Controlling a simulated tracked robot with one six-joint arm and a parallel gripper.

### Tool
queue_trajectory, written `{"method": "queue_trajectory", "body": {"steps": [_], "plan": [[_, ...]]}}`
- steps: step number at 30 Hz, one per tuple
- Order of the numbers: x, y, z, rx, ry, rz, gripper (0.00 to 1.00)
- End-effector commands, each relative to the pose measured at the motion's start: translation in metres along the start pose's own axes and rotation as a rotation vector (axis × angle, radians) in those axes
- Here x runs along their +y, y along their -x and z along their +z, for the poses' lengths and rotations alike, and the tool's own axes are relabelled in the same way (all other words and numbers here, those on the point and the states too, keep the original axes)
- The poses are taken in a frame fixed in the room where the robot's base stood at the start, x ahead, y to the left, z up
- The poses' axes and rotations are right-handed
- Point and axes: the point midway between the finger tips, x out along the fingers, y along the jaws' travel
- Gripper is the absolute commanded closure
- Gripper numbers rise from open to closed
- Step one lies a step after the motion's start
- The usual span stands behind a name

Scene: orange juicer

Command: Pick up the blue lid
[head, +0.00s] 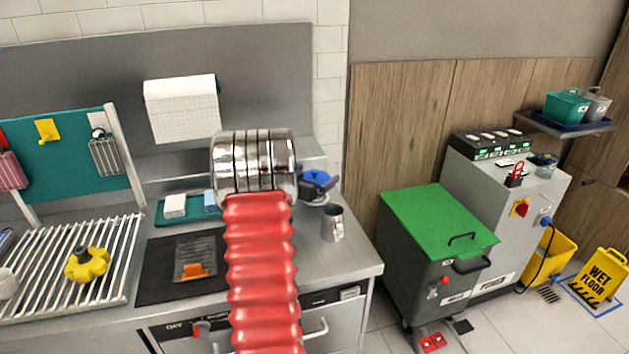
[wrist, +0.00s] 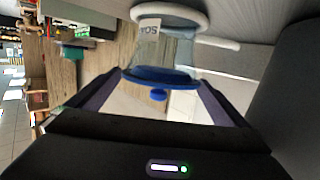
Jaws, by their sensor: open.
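The blue lid (wrist: 160,76), with a small round blue knob (wrist: 158,95), is on a clear labelled jar (wrist: 168,45) in the wrist view. The picture is turned, so the jar appears upside down. The open dark fingers of my gripper (wrist: 158,88) reach either side of the lid and knob. I cannot tell if they touch the lid. In the head view the blue lid (head: 316,177) shows just right of my arm's metal section, at the counter's back; the jar and my gripper are mostly hidden there.
A metal jug (head: 332,225) stands on the counter close in front of the lid. A teal tray (head: 180,212) with a white block lies left of my arm. A dark mat (head: 155,265) and a rack (head: 40,265) with a yellow knobbed piece (head: 87,264) are further left.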

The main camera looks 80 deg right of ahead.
Motion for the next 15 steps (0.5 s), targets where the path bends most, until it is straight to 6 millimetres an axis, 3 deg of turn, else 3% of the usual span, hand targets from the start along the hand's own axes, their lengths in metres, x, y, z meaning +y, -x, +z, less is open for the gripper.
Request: {"method": "queue_trajectory", "body": {"steps": [12,15], "plan": [[0.0002,0.0004,-0.0002,0.000,0.000,0.000,0.02],[0.0002,0.0005,-0.0002,0.000,0.000,0.000,0.09]]}}
